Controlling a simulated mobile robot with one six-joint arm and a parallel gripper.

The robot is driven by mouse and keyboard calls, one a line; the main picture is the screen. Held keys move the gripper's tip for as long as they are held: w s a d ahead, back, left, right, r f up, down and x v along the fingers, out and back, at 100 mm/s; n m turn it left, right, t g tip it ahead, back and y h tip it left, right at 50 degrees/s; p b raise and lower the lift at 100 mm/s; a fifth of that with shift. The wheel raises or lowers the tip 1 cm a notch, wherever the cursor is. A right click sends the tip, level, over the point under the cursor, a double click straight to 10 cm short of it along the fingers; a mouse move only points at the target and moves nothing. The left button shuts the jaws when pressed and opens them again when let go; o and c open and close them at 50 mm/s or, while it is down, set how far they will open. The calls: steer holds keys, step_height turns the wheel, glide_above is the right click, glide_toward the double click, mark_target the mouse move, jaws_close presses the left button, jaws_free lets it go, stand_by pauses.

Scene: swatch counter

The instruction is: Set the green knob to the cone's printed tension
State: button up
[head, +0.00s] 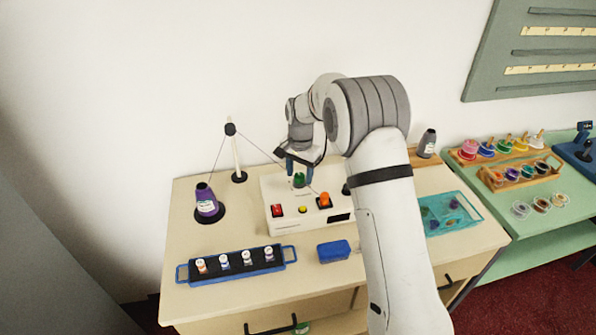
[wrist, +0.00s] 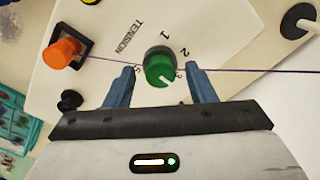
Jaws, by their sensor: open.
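The green knob (wrist: 158,66) sits on the white machine box (head: 275,190) next to the printed word TENSION. Its white pointer line slants to the lower right in the wrist view. The digits 1 and 2 show above and to its right; other marks beside it are partly hidden. The knob also shows in the head view (head: 299,180). My gripper (wrist: 160,68) is open, with one blue finger on each side of the knob; I cannot tell whether they touch it. The purple cone (head: 207,205) stands at the left; its white label is too small to read.
A purple thread crosses the box past the knob. An orange knob (wrist: 62,53) and red switch (head: 277,210) are nearby. A blue rack of spools (head: 237,275), a blue block (head: 334,251) and a teal tray (head: 471,222) share the table. The thread post (head: 237,155) stands behind.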

steer(key=c, duration=0.9)
steer(key=shift+a, duration=0.2)
steer(key=shift+c, duration=0.3)
steer(key=shift+d, duration=0.15)
steer(key=shift+n, duration=0.4)
steer(key=n+b, duration=0.2)
steer(key=n, duration=0.2)
steer(key=shift+n, duration=0.3)
steer(key=n+b, duration=0.1)
steer(key=n, duration=0.5)
steer(key=shift+n, duration=0.3)
